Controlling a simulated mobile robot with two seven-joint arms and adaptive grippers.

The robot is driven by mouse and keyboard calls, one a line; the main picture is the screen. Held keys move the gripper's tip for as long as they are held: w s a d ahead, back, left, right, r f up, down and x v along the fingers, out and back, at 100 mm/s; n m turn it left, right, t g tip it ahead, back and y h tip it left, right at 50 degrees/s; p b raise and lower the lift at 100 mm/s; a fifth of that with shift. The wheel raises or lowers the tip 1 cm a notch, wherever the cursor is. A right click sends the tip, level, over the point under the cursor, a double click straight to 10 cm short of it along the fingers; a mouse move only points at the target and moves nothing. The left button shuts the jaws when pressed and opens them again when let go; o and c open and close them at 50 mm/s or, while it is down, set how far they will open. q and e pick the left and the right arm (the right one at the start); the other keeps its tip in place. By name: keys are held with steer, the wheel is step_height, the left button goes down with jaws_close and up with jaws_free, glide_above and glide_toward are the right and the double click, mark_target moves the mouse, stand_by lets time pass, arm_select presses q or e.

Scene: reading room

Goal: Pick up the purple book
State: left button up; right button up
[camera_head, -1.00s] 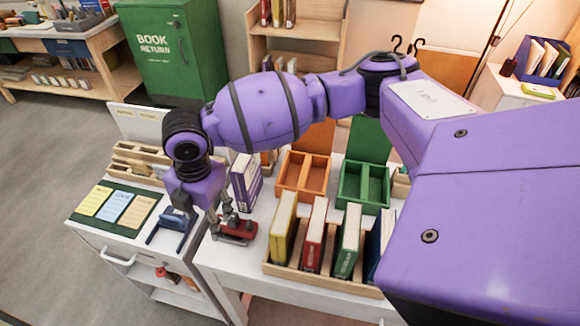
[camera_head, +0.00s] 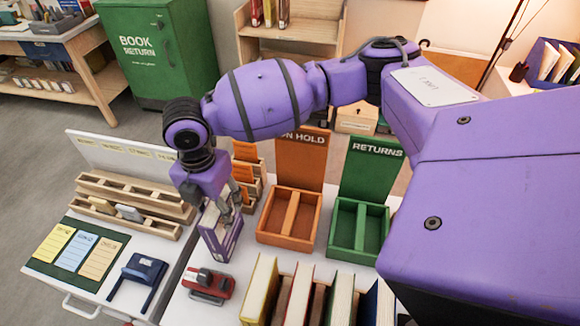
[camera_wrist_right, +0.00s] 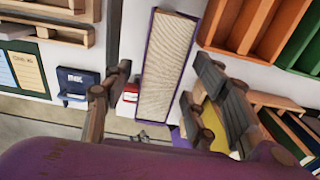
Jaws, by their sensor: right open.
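The purple book (camera_head: 219,240) stands upright on the white table, left of the orange tray. My right gripper (camera_head: 225,206) is at the top of the book and partly hides it. In the right wrist view the book's pale page edges and purple cover rims (camera_wrist_right: 165,65) show between the two spread fingers of my right gripper (camera_wrist_right: 163,76). A gap shows on each side of the book there, so the gripper is open. How far down the fingers reach along the book is hard to tell. My left gripper is not in view.
A red stapler (camera_head: 208,285) lies in front of the book. The orange tray (camera_head: 262,238) and green tray (camera_head: 383,262) stand to the right. Several books (camera_head: 300,294) stand upright at the front. A blue stamp-like device (camera_head: 140,272) and wooden card racks (camera_head: 135,200) are to the left.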

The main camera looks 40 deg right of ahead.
steer(key=shift+w+d+f, duration=0.1)
steer(key=shift+f, duration=1.9)
steer(key=shift+w+d+f, duration=0.1)
steer(key=shift+f, duration=1.85)
steer(key=shift+r, duration=0.1)
jaws_close()
